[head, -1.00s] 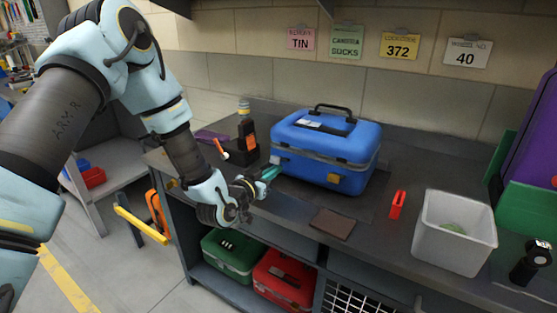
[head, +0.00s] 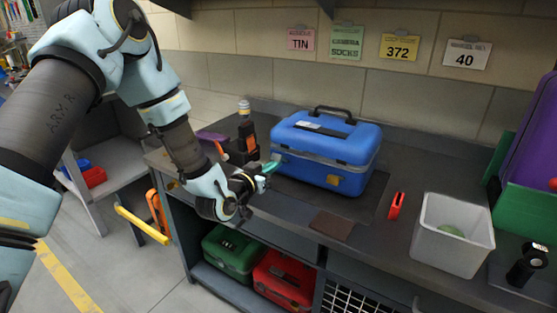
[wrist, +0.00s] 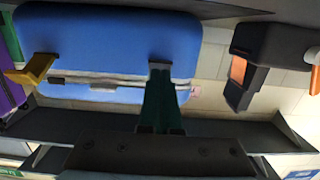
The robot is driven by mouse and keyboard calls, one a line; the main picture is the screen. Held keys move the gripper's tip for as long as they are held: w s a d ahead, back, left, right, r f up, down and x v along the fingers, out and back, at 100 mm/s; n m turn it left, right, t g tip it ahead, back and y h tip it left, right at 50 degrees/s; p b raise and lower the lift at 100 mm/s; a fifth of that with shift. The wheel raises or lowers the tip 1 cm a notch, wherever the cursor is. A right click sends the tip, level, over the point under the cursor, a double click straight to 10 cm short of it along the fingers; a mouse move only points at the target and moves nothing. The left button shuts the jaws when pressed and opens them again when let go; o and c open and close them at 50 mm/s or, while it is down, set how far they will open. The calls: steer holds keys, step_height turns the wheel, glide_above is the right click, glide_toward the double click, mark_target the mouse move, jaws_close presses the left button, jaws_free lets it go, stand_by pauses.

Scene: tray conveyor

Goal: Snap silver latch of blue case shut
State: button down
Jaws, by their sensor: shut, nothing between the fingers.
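The blue case (head: 325,150) stands on the bench with its lid down and its black handle (head: 333,113) on top. A gold latch (head: 333,180) shows at its front; in the wrist view the gold latch (wrist: 32,70) juts out from the case. My gripper (head: 270,168) is at the case's left front corner, its teal fingers shut and empty. In the wrist view the fingertips (wrist: 160,70) overlap the case's grey seam band. I cannot make out the silver latch; the fingers cover that part. I cannot tell whether they touch the case.
A black holder (head: 243,148) stands left of the case. A brown pad (head: 331,226), a red clip-like item (head: 396,206) and a white bin (head: 430,245) are on the bench to the front and right. Green (head: 230,248) and red (head: 284,280) cases sit on the shelf below.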

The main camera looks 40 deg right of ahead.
steer(key=shift+r+p, duration=0.3)
steer(key=shift+r, duration=0.7)
steer(key=shift+a, duration=0.1)
steer(key=shift+a+f, duration=0.1)
steer(key=shift+a, duration=0.1)
steer(key=shift+b+v, duration=0.4)
steer(key=shift+v, duration=1.3)
steer(key=shift+f, duration=0.15)
